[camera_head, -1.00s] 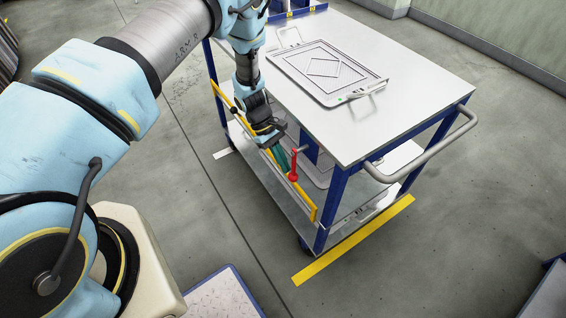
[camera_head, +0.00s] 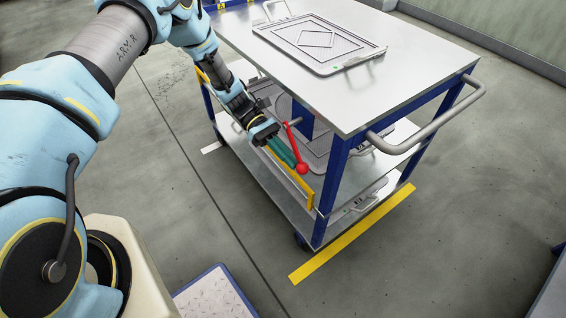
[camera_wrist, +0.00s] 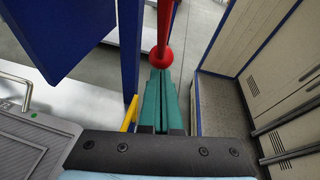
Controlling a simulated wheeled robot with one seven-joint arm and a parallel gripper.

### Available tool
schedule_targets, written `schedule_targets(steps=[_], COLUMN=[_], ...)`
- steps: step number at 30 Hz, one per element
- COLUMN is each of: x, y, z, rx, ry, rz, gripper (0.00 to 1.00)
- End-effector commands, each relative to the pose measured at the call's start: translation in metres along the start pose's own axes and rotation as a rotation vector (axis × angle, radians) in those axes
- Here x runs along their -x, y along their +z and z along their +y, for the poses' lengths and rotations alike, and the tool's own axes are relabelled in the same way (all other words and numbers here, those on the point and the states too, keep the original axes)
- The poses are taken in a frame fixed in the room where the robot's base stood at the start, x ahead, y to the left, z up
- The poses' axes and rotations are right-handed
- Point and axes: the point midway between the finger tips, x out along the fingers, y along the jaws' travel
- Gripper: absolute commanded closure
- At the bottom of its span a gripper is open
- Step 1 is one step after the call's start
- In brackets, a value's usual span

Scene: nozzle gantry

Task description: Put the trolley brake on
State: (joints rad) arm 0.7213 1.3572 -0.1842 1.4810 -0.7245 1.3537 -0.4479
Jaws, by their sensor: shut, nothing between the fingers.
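The trolley (camera_head: 400,85) stands on the floor with a grey top and blue legs. Its brake lever is a red rod (camera_head: 291,140) ending in a red ball knob (camera_head: 302,168), at the trolley's near side below the top. The rod slants down to the right. My gripper (camera_head: 296,163) has teal fingers, shut and empty, with the tips at the knob. In the wrist view the knob (camera_wrist: 161,57) sits just beyond the fingertips (camera_wrist: 160,75), seemingly touching them. I cannot tell contact for sure.
A grey tray (camera_head: 345,60) lies on the trolley top. A push handle (camera_head: 440,130) sticks out at right. A yellow floor strip (camera_head: 350,235) lies in front.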

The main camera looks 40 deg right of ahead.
Motion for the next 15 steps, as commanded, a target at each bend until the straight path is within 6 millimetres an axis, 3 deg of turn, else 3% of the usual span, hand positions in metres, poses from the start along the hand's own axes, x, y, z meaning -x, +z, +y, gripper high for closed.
schedule_targets(steps=[1,15], x=[-0.006,-0.031], y=[-0.005,0.027], z=[0.0,-0.008], rx=[0.006,0.061], ry=[-0.003,-0.06], rz=[-0.047,-0.439], gripper=[1.0,1.0])
